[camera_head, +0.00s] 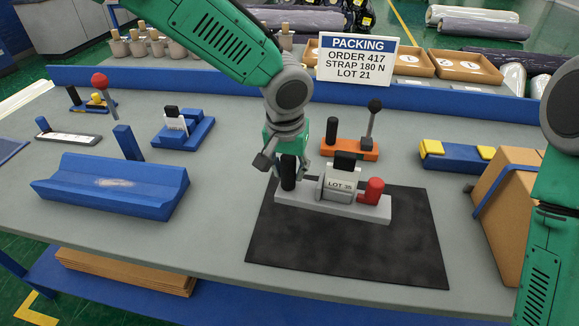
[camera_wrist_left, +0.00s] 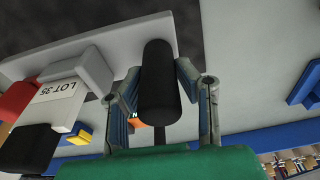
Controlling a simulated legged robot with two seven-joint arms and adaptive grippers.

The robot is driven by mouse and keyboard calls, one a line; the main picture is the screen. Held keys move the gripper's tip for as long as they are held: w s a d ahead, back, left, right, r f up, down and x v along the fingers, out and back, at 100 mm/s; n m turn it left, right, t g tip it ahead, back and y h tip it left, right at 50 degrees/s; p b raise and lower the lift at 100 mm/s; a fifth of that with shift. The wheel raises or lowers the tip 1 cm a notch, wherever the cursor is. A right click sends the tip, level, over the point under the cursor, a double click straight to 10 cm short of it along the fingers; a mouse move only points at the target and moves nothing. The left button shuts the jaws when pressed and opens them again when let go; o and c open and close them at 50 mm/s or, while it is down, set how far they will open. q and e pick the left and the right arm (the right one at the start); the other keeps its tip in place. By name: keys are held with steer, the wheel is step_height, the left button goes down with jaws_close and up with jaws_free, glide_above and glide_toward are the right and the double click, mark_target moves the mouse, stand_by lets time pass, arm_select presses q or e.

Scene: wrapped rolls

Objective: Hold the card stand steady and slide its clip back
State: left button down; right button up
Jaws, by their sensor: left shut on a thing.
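The card stand has a long light-grey base (camera_head: 310,203) on a black mat (camera_head: 345,258). It carries a white card (camera_head: 340,184) reading LOT 35, a black clip-like block (camera_head: 345,161) behind the card and a red knob (camera_head: 372,190) at its right end. A black upright grip (camera_wrist_left: 159,80) stands at its left end. My left gripper (camera_head: 287,172) is shut on this grip, with one finger on each side in the wrist view. The base appears to lie flat on the mat. Of my right arm only green links show; its gripper is out of the picture.
An orange base with a lever (camera_head: 350,147) stands just behind the card stand. A blue stand with a card (camera_head: 184,129) and a blue cradle (camera_head: 110,186) are to the left. A cardboard box (camera_head: 508,215) is to the right. The mat's front is clear.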

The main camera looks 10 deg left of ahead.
mark_target(289, 193)
arm_select(q)
steer(key=shift+f+b, duration=1.85)
steer(key=shift+f, duration=1.65)
stand_by(0.3)
